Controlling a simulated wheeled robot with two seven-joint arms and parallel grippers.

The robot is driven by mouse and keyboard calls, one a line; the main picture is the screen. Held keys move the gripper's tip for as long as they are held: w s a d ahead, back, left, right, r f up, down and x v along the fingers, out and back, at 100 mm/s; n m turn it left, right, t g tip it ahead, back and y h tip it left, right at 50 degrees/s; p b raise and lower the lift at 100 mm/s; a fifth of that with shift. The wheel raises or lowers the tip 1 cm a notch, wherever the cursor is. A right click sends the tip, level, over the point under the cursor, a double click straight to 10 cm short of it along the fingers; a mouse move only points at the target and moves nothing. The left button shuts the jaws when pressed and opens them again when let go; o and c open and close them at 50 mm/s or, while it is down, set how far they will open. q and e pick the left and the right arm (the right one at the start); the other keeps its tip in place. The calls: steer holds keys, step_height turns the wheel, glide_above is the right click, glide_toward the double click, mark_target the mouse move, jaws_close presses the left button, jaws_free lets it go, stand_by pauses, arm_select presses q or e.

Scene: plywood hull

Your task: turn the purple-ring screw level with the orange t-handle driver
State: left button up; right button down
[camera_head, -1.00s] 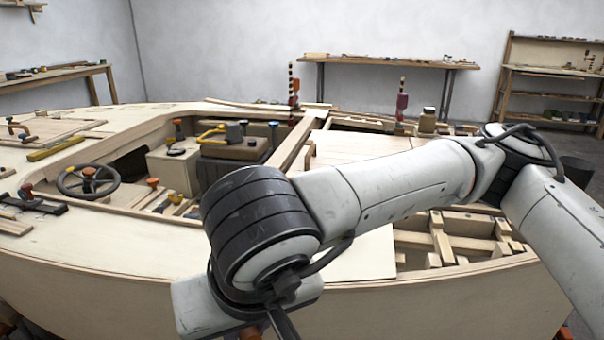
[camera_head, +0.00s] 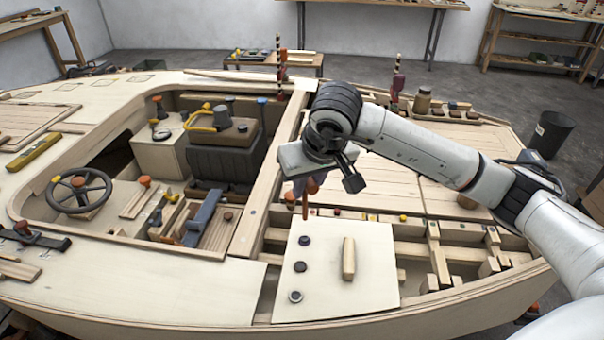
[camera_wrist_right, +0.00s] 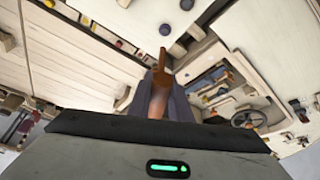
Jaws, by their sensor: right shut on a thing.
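My right gripper (camera_head: 306,186) is above the far edge of a pale panel (camera_head: 345,295) and is shut on the orange t-handle driver (camera_head: 305,203). The driver points down, its tip apart from the panel. In the right wrist view the driver (camera_wrist_right: 161,62) stands out between the dark fingers. Three dark round screws sit along the panel's left side. The farthest screw (camera_head: 304,240) looks faintly purple, but its ring is too small to be sure. A middle screw (camera_head: 299,266) and a near screw (camera_head: 295,296) follow. My left gripper is not in view.
The cockpit with a steering wheel (camera_head: 80,191) and a blue tool (camera_head: 203,217) lies left. A striped post (camera_head: 279,70) rises behind. The air above the near panel is clear.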

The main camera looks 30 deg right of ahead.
mark_target(306, 210)
steer(key=shift+a+f+b, duration=0.1)
steer(key=shift+f+b, duration=1.5)
steer(key=shift+f, duration=1.1)
steer(key=shift+f+b, duration=0.25)
steer(key=shift+b, duration=0.15)
steer(key=shift+f+b, duration=0.4)
